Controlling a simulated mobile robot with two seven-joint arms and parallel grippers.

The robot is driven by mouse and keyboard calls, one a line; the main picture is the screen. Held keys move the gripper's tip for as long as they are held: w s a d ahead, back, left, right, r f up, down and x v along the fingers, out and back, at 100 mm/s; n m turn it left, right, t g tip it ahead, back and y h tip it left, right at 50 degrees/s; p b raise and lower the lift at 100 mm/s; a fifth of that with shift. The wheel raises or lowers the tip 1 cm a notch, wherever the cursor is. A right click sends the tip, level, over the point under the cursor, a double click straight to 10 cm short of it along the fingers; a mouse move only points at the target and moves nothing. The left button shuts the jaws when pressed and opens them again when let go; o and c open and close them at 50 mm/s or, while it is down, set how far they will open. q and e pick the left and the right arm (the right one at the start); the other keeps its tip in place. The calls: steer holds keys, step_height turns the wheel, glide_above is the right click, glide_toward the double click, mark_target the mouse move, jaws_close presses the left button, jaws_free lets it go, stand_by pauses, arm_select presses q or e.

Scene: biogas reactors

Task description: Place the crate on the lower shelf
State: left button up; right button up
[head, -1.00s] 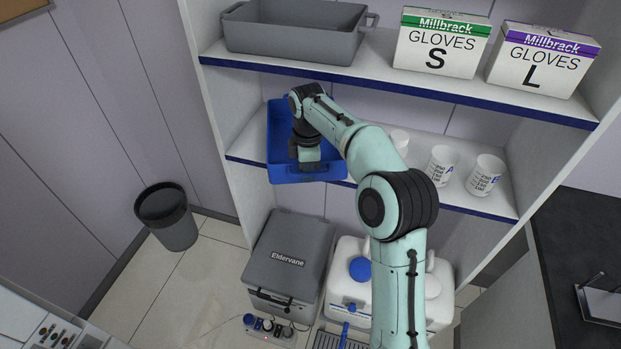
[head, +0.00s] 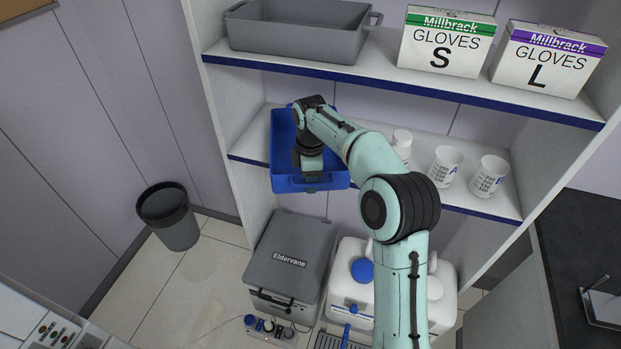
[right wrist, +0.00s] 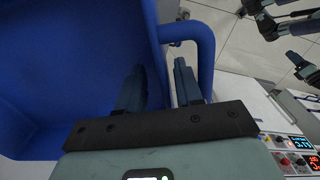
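The blue crate (head: 283,150) is at the left end of the lower shelf (head: 453,196). Its front sticks out past the shelf's blue front edge; I cannot tell whether its base rests on the shelf. My right gripper (head: 311,181) is at the crate's near wall. In the right wrist view, my right gripper's fingers (right wrist: 160,85) straddle that wall of the blue crate (right wrist: 85,60), with the crate's handle (right wrist: 205,55) beside the outer finger. My left gripper does not show in the head view; dark arm parts at the wrist view's upper right are unclear.
Above is the upper shelf with a grey crate (head: 293,36) and two glove boxes (head: 445,42). Right of the blue crate stand a white bottle (head: 402,141) and two beakers (head: 488,177). Below are a grey case (head: 290,255) and a white container (head: 385,292). A bin (head: 170,220) stands left.

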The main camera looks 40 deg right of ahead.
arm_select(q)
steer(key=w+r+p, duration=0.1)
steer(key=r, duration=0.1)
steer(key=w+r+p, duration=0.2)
arm_select(e)
step_height(320, 180, up, 12)
steer(key=shift+r, duration=0.15)
steer(key=shift+s, duration=0.1)
stand_by(0.3)
